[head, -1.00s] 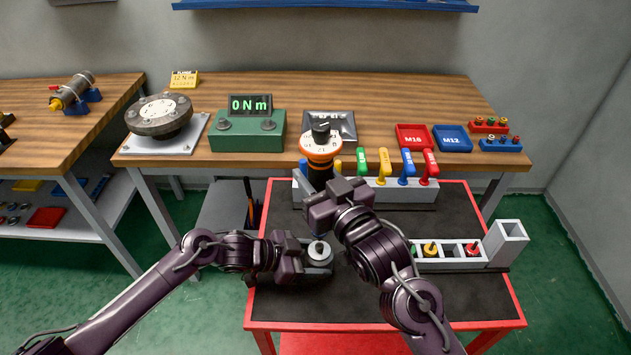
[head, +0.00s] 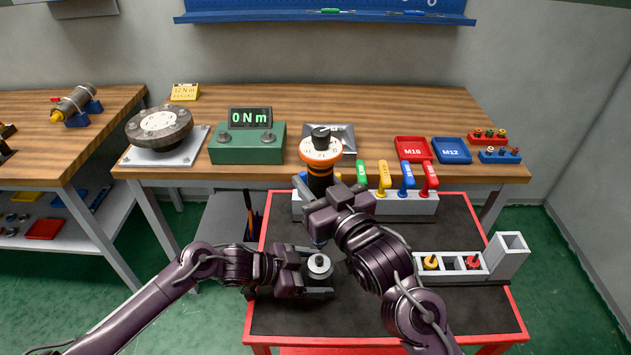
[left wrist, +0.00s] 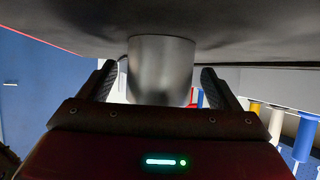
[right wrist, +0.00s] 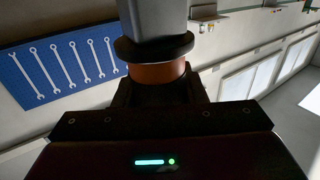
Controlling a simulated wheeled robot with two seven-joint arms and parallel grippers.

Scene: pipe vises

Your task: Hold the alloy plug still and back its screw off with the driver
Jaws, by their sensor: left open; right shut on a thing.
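The alloy plug (head: 320,271) is a short pale metal cylinder standing upright on the dark mat, with a small dark piece, perhaps its screw, on top. My left gripper (head: 318,272) is open with a finger on either side of it. The left wrist view shows the plug (left wrist: 160,72) between the spread fingers with gaps at both sides. My right gripper (head: 320,212) is shut on the driver (head: 320,150), which is upright with an orange dial and black body. In the right wrist view the jaws hold its orange band (right wrist: 157,73).
Behind stands a grey rack (head: 400,205) with green, yellow, blue and red handles. At the right a grey tray (head: 450,273) holds a yellow and a red piece, beside a square grey bin (head: 508,257). The green readout box (head: 247,143) shows 0 Nm. The mat's front right is clear.

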